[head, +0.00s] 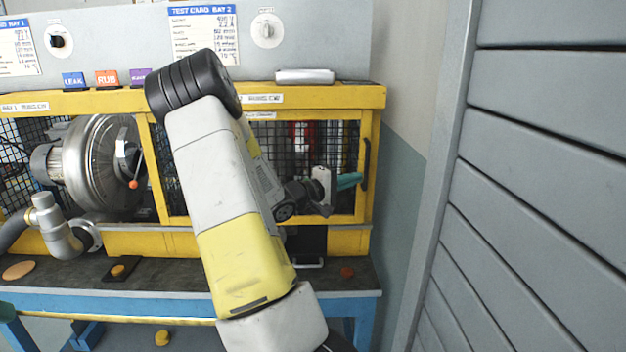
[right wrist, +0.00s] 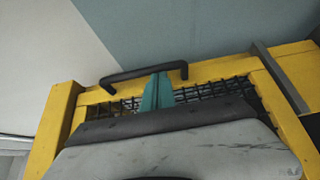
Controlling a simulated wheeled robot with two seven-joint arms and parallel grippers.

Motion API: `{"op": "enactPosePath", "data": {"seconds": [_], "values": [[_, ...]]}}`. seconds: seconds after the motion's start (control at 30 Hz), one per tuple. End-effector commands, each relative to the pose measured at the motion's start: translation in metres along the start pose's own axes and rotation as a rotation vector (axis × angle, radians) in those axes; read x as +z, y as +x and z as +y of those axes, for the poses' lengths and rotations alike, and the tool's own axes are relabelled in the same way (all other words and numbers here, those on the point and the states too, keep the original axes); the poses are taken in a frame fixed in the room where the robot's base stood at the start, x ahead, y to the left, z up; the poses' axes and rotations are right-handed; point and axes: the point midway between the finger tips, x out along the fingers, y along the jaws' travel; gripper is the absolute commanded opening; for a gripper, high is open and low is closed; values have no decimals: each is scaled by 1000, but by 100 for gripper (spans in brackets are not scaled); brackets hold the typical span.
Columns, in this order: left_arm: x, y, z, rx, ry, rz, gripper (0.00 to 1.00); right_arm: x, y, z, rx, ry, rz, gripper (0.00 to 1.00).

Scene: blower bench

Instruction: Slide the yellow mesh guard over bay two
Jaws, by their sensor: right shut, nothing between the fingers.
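The yellow mesh guard (head: 344,218) has a yellow frame with black wire mesh and stands across the right-hand bay, under the bay 2 test card (head: 203,35). Its black bar handle (head: 366,163) is upright on the guard's right side. My right gripper (head: 350,180) is shut and empty, its teal fingers just left of the handle. In the right wrist view the fingers (right wrist: 157,92) overlap the handle (right wrist: 143,74); I cannot tell whether they touch it. My right arm hides the middle of the guard.
The left bay is uncovered and shows a silver blower (head: 100,165) with a grey pipe elbow (head: 60,235). A grey slatted wall (head: 545,180) stands close on the right.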

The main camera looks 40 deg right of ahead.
Motion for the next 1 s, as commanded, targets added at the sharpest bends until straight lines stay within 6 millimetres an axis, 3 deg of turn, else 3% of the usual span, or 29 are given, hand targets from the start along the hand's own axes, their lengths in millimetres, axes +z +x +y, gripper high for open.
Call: {"op": "enactPosePath", "data": {"seconds": [0.17, 0.4, 0.6, 1.0], "values": [[0, 0, 0, 0, 0, 0, 36, -31, -20, 0, 0, 3, 10, 0], [0, 0, 0, 0, 0, 0, 36, -31, -78, 0, -3, 2, 13, 0], [0, 0, 0, 0, 0, 0, 36, -31, -110, 0, -2, 3, 12, 0], [0, 0, 0, 0, 0, 0, 36, -30, -121, -1, -2, 2, 10, 0]]}}
